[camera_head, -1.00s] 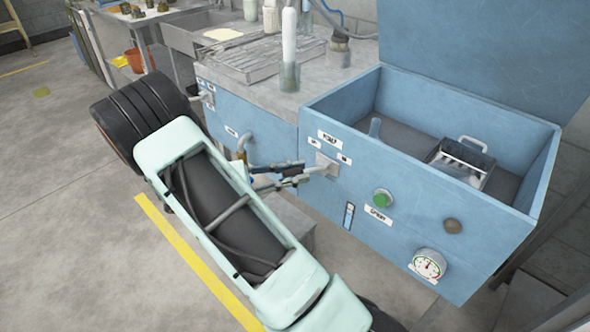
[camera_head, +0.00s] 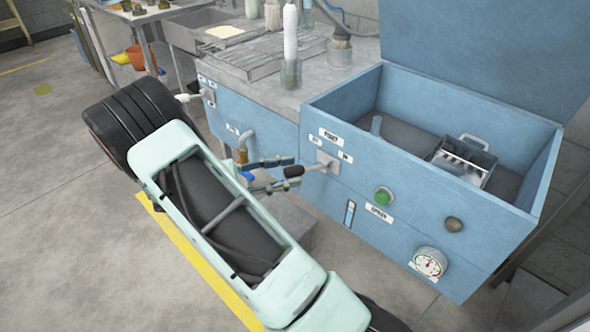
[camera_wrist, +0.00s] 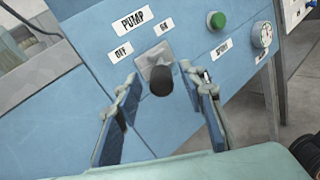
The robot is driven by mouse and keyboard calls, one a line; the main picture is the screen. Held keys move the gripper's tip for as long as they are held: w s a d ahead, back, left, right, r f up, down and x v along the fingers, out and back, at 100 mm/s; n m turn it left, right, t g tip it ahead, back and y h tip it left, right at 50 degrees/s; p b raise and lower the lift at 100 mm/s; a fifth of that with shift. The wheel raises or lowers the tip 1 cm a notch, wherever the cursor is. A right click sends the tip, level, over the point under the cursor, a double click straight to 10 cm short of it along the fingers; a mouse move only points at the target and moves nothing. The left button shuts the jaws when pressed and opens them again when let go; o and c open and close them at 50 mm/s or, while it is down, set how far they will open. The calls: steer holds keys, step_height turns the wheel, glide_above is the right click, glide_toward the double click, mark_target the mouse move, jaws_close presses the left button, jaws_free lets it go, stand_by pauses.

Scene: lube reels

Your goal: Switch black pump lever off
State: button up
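The black pump lever (camera_head: 293,171) sticks out from a grey plate on the blue cabinet front, under the PUMP label (camera_head: 330,136). In the wrist view its black end (camera_wrist: 161,82) points toward the camera, with the OFF label (camera_wrist: 121,51) to its upper left and the ON label (camera_wrist: 164,28) above it. I cannot tell which setting it is in. My gripper (camera_head: 283,172) is open, one finger on each side of the lever's end. In the wrist view my gripper (camera_wrist: 161,75) shows clear gaps between both fingers and the lever.
A green button (camera_head: 384,196), a brown knob (camera_head: 454,224) and a gauge (camera_head: 429,262) are on the same panel. An open blue bin (camera_head: 400,128) is above. A pipe (camera_head: 243,146) stands close behind the gripper.

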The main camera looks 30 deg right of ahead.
steer(key=w+a, duration=0.2)
steer(key=a, duration=0.7)
steer(key=shift+a, duration=0.15)
